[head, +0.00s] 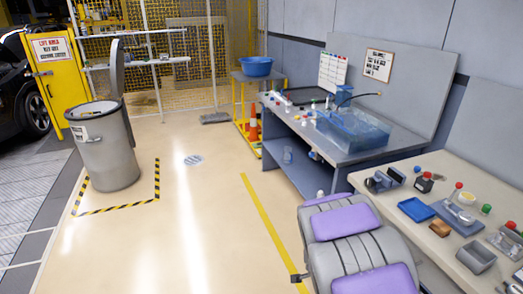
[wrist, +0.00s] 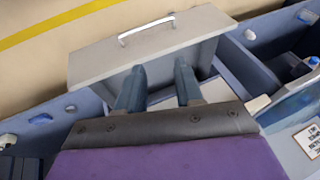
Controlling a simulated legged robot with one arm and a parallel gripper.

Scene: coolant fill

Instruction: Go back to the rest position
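My gripper (wrist: 160,75) shows in the wrist view with its two blue-grey fingers apart and nothing visible between them. Past the fingertips is a grey drawer-like front (wrist: 90,60) with a silver bar handle (wrist: 147,30). The fingers overlap its near edge in the picture; I cannot tell whether they touch it. In the head view, my purple and grey arm parts fill the lower right, and I cannot make out the fingers there.
A grey workbench (head: 358,157) with a clear bluish tank (head: 352,130) stands at the right. A nearer table (head: 415,235) holds a blue tray (head: 416,209) and several small items. A grey bin (head: 105,150) stands at the left. The floor between is clear.

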